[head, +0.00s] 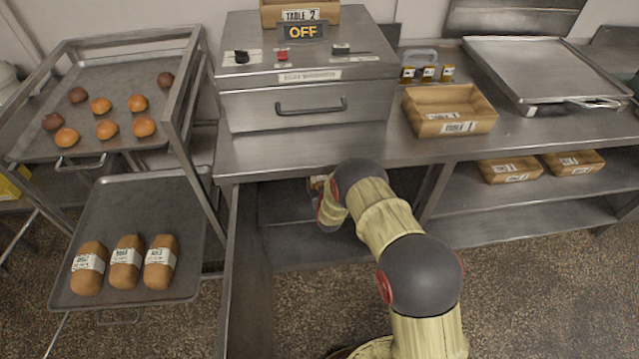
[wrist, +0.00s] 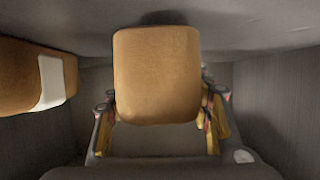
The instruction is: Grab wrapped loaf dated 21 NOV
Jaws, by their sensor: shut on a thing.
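In the wrist view a brown loaf (wrist: 158,75) sits between the two fingers of my gripper (wrist: 160,112), which is shut on it. No label or date shows on the side of this loaf facing the camera. A second loaf (wrist: 25,78) with a white label (wrist: 51,82) lies to the left, apart from the fingers; its date cannot be read. In the head view my arm reaches into the open space under the counter, and my gripper is mostly hidden there.
Several labelled loaves lie on the lower left tray (head: 190,215); their dates are too small to read. The counter's front edge (head: 300,160) is above my gripper. A wooden box (head: 480,105) stands on the counter. Dark walls (wrist: 285,100) close in around my gripper.

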